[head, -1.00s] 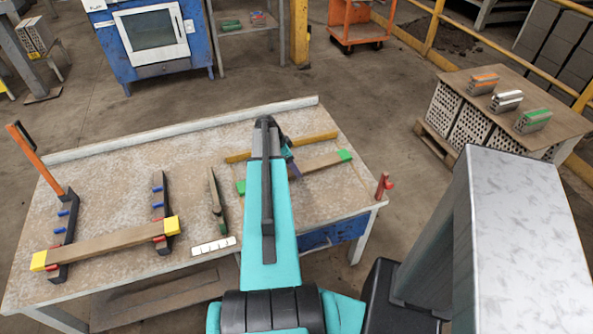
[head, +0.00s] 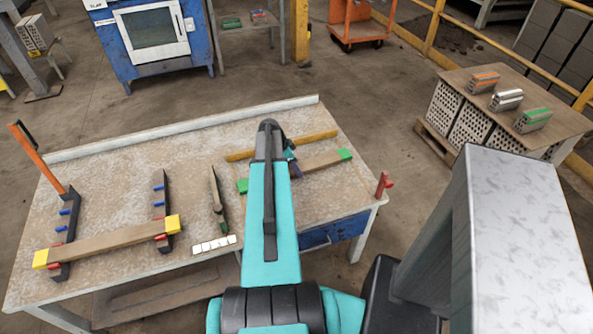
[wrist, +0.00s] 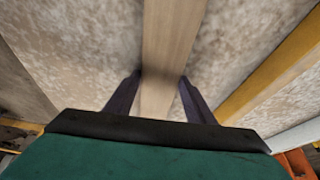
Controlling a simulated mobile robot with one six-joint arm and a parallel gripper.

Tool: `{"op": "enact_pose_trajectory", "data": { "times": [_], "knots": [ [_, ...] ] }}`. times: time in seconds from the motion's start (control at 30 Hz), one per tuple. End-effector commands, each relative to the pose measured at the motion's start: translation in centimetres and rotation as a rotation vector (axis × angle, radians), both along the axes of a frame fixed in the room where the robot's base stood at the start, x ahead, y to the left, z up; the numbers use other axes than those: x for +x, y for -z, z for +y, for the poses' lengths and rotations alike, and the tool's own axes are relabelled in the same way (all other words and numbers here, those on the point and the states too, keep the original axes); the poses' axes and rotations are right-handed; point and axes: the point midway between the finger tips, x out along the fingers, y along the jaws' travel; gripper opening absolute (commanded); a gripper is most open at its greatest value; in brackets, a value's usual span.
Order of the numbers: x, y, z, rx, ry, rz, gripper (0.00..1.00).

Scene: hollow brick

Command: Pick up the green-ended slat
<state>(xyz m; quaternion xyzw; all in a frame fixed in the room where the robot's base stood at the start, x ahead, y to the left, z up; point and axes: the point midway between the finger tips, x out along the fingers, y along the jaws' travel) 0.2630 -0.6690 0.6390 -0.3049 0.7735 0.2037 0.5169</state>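The green-ended slat (head: 322,161) lies on the right part of the workbench, a pale wooden bar with a green block at each end. My arm hides part of its middle. My gripper (head: 292,165) is over the slat's middle. In the wrist view the slat (wrist: 168,40) runs between the two dark fingers of my gripper (wrist: 160,90), one on each side. The fingers are apart, with the slat's edges close to their tips. I cannot tell how far the tips are above the bench top.
A yellow-ended slat (head: 110,242) lies across two dark racks with blue pegs at the left of the workbench (head: 120,195). A yellow-brown bar (head: 315,137) lies just behind the green-ended slat. A red clamp-like piece (head: 383,184) stands at the right edge.

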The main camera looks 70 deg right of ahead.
Motion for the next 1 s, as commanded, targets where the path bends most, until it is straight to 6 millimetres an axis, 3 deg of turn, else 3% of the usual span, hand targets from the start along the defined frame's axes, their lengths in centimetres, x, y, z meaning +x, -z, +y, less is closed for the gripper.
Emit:
{"op": "enact_pose_trajectory", "data": {
  "times": [0.03, 0.2, 0.67, 1.0],
  "knots": [
    [0.0, 0.0, 0.0, 0.0, 0.0, 0.0, 0.4],
    [0.0, -0.1, 0.0, -0.001, 0.0, 0.001, 0.14],
    [-0.1, -0.8, 0.0, -0.001, 0.001, 0.0, 0.14],
    [-0.1, -4.3, 0.0, -0.003, 0.001, -0.001, 0.14]
  ]
}}
